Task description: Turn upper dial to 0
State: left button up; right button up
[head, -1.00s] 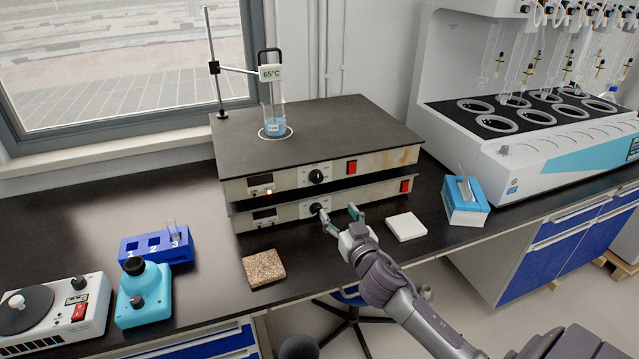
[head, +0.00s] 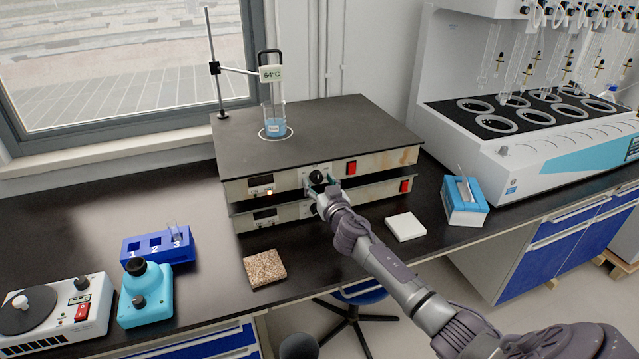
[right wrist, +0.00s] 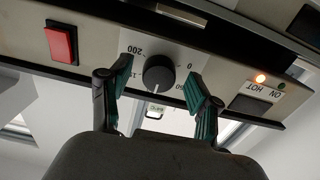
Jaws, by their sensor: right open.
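Two hot plates are stacked on the bench. The upper hot plate (head: 290,132) has a black upper dial (head: 317,177) on its front, beside a small display and a red switch (head: 351,167). My right gripper (head: 320,187) is at the front of this dial, open. In the right wrist view the upper dial (right wrist: 158,73) lies between the two spread teal fingers (right wrist: 160,97), with gaps on both sides. Its white mark points toward the picture's bottom. The orange light by "HOT" is lit. My left gripper is not in view.
A glass vessel of blue liquid (head: 275,128) stands on the upper plate under a 64°C thermometer (head: 270,74) on a stand. A white tile (head: 406,227), a brown stone slab (head: 264,268) and a blue box (head: 465,205) lie nearby on the bench.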

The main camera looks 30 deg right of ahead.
jog(key=c, duration=1.1)
jog(key=shift+c, duration=0.2)
jog(key=shift+n, duration=0.3)
jog(key=n, duration=0.5)
jog(key=shift+n, duration=0.3)
jog(key=n, duration=0.5)
jog(key=shift+d+r+n+b, duration=0.1)
jog(key=shift+n+b, duration=0.2)
jog(key=n, duration=0.6)
jog(key=n+p, duration=0.1)
jog(key=n, duration=0.5)
jog(key=shift+s, duration=0.1)
